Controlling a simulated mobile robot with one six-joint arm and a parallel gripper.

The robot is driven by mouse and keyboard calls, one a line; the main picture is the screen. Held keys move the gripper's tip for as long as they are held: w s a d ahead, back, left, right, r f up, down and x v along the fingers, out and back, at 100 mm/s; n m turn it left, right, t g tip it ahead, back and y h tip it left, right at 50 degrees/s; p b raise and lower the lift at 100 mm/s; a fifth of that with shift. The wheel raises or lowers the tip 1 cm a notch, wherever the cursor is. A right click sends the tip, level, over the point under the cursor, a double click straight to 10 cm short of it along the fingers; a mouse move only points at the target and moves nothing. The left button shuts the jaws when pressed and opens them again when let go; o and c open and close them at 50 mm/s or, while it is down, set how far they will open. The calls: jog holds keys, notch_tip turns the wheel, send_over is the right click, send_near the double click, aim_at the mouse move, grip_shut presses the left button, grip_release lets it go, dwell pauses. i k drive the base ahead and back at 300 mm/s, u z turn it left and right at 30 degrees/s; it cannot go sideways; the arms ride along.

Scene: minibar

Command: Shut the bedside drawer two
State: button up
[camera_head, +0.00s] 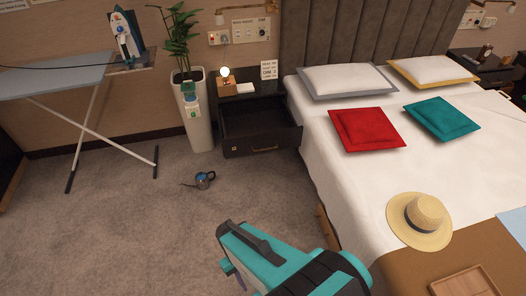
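A dark bedside cabinet (262,101) stands against the wall, left of the bed. Its drawer (262,141) is pulled out toward me, with the dark inside showing from above. A small handle sits on the drawer front, which also bears a small pale mark too small to read. My gripper (233,258), teal and black, is in the lower middle of the view, well short of the drawer and not touching it. Its fingertips are not clear, so I cannot tell whether it is open or shut.
A tall white planter (197,120) stands left of the cabinet, and an ironing board (55,80) further left. The bed (345,185) borders the right. Carpet between is mostly clear.

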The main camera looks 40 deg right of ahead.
aim_at(255, 126)
jog(key=z, duration=0.05)
jog(key=i, duration=1)
jog(key=u, duration=0.05)
